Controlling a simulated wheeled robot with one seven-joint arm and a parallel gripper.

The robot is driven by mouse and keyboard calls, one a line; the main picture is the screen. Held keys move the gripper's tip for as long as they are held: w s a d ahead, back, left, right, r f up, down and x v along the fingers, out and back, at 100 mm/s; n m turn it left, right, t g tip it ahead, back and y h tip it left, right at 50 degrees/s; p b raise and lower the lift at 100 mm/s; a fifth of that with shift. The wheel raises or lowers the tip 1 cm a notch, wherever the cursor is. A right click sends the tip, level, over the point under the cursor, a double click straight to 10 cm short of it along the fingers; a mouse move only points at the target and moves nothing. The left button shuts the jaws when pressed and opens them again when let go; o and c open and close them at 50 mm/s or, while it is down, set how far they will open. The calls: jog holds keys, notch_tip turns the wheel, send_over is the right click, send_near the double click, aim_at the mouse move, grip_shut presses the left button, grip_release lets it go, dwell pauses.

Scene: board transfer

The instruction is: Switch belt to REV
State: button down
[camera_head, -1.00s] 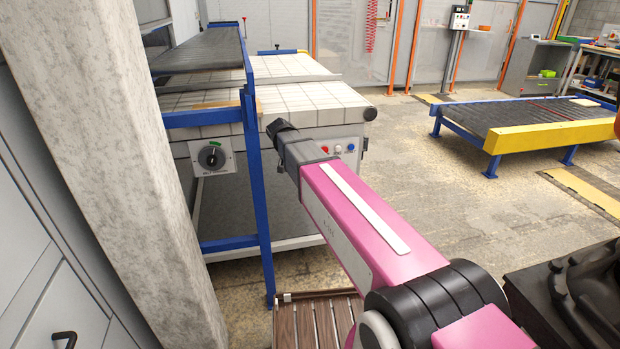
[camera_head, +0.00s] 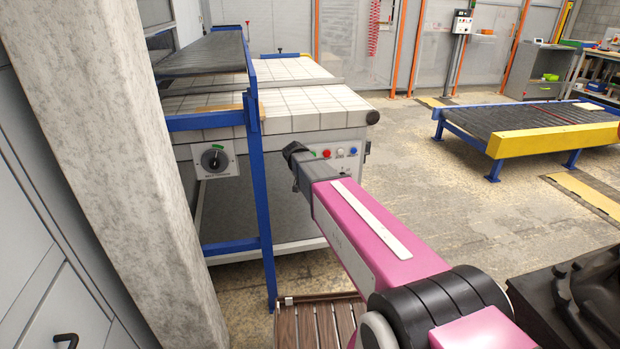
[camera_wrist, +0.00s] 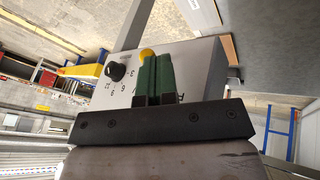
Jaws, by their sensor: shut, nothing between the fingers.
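A black rotary knob (camera_head: 213,158) sits on a pale box with a green mark above it, under the conveyor at left. My gripper (camera_head: 292,150) is at the end of my pink arm, to the right of that knob and apart from it. Its fingers are hard to make out there. In the wrist view, my gripper's two dark green fingers (camera_wrist: 156,58) are together with nothing between them. Beyond them is a grey panel with a black knob (camera_wrist: 116,71) and small markings, left of the fingertips. A yellow round part (camera_wrist: 147,54) shows behind the fingertips. I cannot tell the knob's setting.
A blue frame post (camera_head: 262,200) stands between the knob box and my gripper. A concrete pillar (camera_head: 100,150) is at left. Open floor (camera_head: 440,190) lies to the right.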

jog(key=shift+s+d+n+t+y, duration=0.35)
jog(key=shift+d+n, duration=0.2)
jog(key=shift+n, duration=0.65)
jog(key=n, duration=0.1)
jog(key=d+n+t+y, duration=0.1)
jog(key=d+n, duration=0.1)
jog(key=n, duration=0.1)
jog(key=shift+s+d+t+y, duration=0.2)
jog(key=shift+s+t+y, duration=0.05)
dwell(0.3)
jog(key=shift+d, duration=0.15)
dwell(0.4)
jog(key=shift+w+a, duration=0.5)
jog(key=shift+a, duration=0.15)
jog(key=shift+s+r, duration=0.1)
